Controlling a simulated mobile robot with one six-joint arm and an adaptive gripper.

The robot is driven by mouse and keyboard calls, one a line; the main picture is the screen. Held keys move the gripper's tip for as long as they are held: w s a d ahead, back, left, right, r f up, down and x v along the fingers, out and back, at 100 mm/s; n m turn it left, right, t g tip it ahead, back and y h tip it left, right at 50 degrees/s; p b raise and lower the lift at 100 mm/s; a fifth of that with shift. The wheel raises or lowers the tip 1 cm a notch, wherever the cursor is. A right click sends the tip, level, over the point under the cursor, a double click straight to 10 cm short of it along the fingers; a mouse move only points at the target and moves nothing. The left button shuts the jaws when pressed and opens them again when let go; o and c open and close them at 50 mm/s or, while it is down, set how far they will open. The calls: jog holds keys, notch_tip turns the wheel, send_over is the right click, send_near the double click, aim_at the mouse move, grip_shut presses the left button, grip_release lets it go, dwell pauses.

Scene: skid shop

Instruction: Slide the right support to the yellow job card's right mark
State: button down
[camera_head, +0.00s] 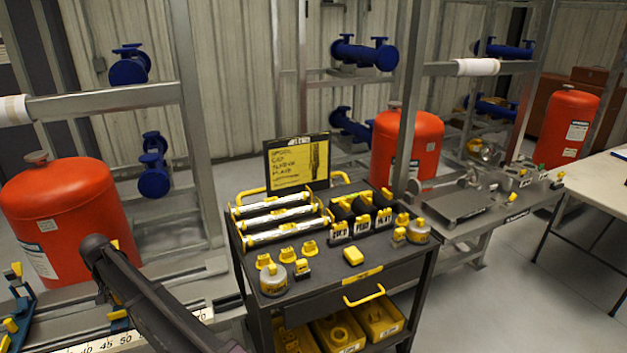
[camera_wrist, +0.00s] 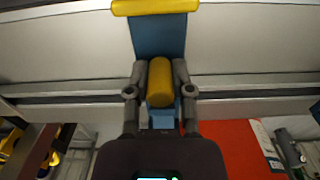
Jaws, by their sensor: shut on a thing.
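In the wrist view my gripper (camera_wrist: 160,85) is shut on an upright yellow knob (camera_wrist: 160,80). The knob is on a blue support (camera_wrist: 158,38) with a yellow pad (camera_wrist: 155,7) at its top edge. The fingers touch the knob on both sides. The gripper is not visible in the head view, where my dark arm reaches across the lower left. Another blue support with yellow parts (camera_head: 14,305) stands at the far left edge. A ruler (camera_head: 105,343) with printed numbers runs along the bench there, partly behind my arm. I cannot make out the job card's marks.
A black tool cart (camera_head: 335,290) stands in the middle, with silver tubes, yellow-topped pieces and a black-and-yellow lettered board (camera_head: 296,160) at its back. A red tank (camera_head: 68,220) stands behind the left bench. A metal frame (camera_head: 120,98) rises behind it.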

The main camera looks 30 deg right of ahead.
jog(key=shift+a, duration=1.05)
jog(key=shift+w+a, duration=0.1)
jog(key=shift+a, duration=0.7)
dwell(0.6)
jog(key=c, duration=0.5)
grip_release()
jog(key=shift+r, duration=0.15)
jog(key=shift+r+p, duration=3.4)
jog(key=shift+p, duration=0.15)
